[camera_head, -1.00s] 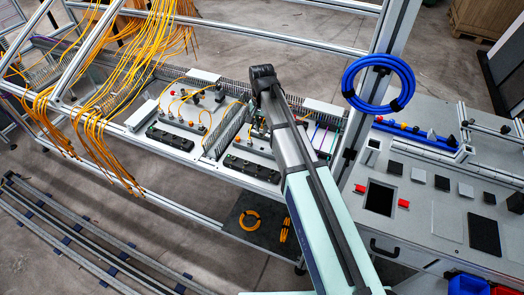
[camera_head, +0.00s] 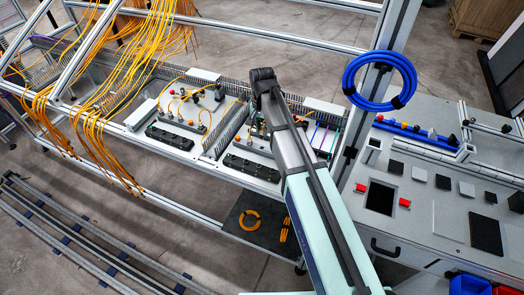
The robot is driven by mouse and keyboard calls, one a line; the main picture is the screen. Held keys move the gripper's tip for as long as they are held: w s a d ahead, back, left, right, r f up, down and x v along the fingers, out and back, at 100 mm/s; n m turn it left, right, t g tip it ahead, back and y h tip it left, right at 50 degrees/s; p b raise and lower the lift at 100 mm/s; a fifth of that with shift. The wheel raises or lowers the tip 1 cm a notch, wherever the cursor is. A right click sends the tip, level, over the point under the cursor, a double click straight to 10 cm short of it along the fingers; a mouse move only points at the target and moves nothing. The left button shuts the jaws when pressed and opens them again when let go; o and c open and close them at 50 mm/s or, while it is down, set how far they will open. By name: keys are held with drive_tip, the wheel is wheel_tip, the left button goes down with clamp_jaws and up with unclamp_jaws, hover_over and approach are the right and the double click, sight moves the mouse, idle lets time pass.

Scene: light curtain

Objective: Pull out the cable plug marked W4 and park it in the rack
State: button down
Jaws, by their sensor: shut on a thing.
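My arm (camera_head: 300,150) reaches from the bottom up over the right part of the light-curtain frame. Its dark end joint (camera_head: 262,75) is above the back of the panel trays. My gripper is hidden behind the arm, so its jaws and anything in them do not show. Orange cables with small plugs (camera_head: 188,95) sit on the left panel (camera_head: 165,110). Further plugs beside my arm are partly covered. The W4 mark is too small to read. A blue rail (camera_head: 420,139) with several coloured pieces along it lies on the grey bench; whether it is the rack, I cannot tell.
A blue cable coil (camera_head: 379,82) hangs on the upright post right of my arm. Loose orange cables (camera_head: 125,80) hang at the left. The grey bench (camera_head: 425,225) holds a dark opening, red blocks and black pads. Black terminal strips (camera_head: 252,168) line the panels' front.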

sight(262, 139)
drive_tip(key=shift+f+b, duration=0.85)
drive_tip(key=shift+f, duration=1.25)
drive_tip(key=shift+f+b, duration=0.3)
drive_tip(key=shift+f, duration=0.8)
idle(1.7)
drive_tip(key=c, duration=1)
unclamp_jaws()
drive_tip(key=shift+c, duration=0.2)
drive_tip(key=shift+o, duration=0.3)
drive_tip(key=o, duration=0.3)
drive_tip(key=shift+r+p, duration=2.15)
drive_tip(key=shift+r, duration=1.6)
